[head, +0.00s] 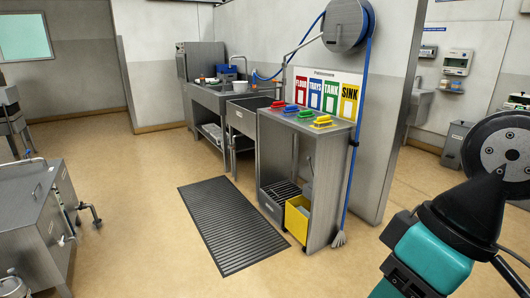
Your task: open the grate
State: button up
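A dark slatted grate (281,190) shows low inside the open front of a tall steel stand (325,216), beside a yellow bin (297,222). A dark ridged mat (229,224), also grate-like, lies flat on the floor in front of the stand. I cannot tell for certain which one the task means, or whether the slatted one is hinged. Part of my teal and black arm fills the lower right, well apart from both. No gripper fingers are visible.
Colored brushes (306,114) lie on the stand's top. A steel sink unit (226,98) is behind it. A blue hose (363,120) hangs from a wall reel (345,24). A steel cabinet (27,231) stands at left. The tan floor between is clear.

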aim_at(263, 190)
jog(key=u, duration=0.05)
jog(key=i, duration=2.3)
jog(key=u, duration=0.45)
jog(key=i, duration=1.6)
jog(key=u, duration=0.3)
